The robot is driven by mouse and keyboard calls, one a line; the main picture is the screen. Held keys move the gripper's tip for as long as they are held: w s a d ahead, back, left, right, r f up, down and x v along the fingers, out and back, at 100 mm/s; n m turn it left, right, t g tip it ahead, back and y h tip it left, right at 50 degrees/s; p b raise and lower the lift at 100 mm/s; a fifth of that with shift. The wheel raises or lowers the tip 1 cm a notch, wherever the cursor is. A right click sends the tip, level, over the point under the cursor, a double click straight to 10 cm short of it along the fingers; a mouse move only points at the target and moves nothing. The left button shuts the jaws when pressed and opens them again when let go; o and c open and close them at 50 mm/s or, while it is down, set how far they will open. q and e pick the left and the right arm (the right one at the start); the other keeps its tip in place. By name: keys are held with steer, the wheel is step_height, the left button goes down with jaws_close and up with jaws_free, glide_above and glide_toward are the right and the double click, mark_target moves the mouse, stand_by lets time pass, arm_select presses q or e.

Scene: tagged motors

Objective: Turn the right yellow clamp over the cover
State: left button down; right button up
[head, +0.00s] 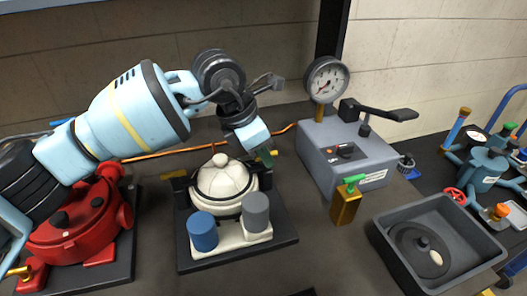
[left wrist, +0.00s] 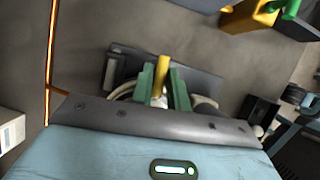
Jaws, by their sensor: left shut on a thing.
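The cover (head: 222,178) is a cream dome with a knob on a motor on a dark base plate. The right yellow clamp (head: 275,153) shows as a small yellow end beside the cover's upper right. My left gripper (head: 265,157) reaches down there from the left and is shut on this clamp. In the left wrist view the yellow clamp (left wrist: 162,68) stands between the green fingers of my gripper (left wrist: 162,85). The clamp's lower part is hidden. The left clamp (head: 174,174) is dark with a yellow end, left of the cover. My right gripper is not in view.
Blue (head: 202,231) and grey (head: 255,211) cylinders stand in front of the cover. A red motor (head: 80,225) is at left. A grey gauge box (head: 340,150), a yellow block with a green handle (head: 346,202) and a grey tray (head: 385,240) are at right.

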mark_target(249, 169)
arm_select(q)
steer(key=shift+m+g, duration=0.3)
steer(key=shift+m, duration=0.3)
steer(key=c, duration=1.4)
jaws_free()
steer(key=shift+o, duration=0.2)
steer(key=shift+r, duration=0.1)
steer(key=v, duration=0.7)
steer(key=shift+a+r, duration=0.2)
steer(key=shift+r, duration=0.05)
steer(key=shift+s, duration=0.1)
